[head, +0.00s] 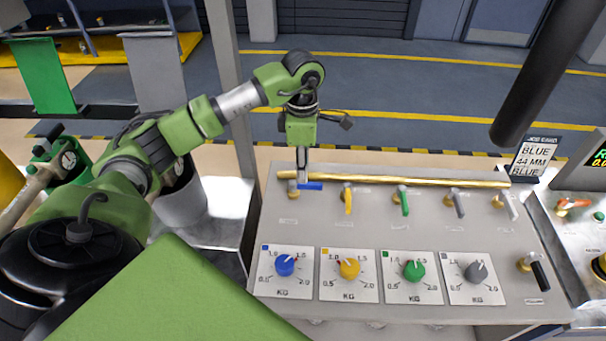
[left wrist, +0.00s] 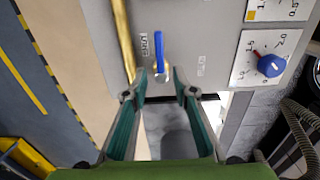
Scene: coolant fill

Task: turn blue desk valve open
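The blue desk valve has a blue lever (head: 311,186) at the left end of the valve row, just in front of the brass pipe (head: 420,181). The lever points to the right, along the pipe. In the left wrist view the blue lever (left wrist: 159,48) points up the picture, roughly parallel to the pipe. My left gripper (head: 302,178) hangs down over the valve. In the left wrist view my left gripper (left wrist: 159,82) is open, its fingertips apart near the valve's pivot end. I cannot tell whether they touch it. My right gripper is not in view.
Yellow (head: 348,201), green (head: 403,201) and grey (head: 457,203) levers stand to the right. Blue (head: 285,264), yellow (head: 349,268), green (head: 414,270) and grey (head: 476,271) dials line the desk front. A job card (head: 533,159) reads BLUE, 44 MM. A dark tube (head: 540,75) hangs upper right.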

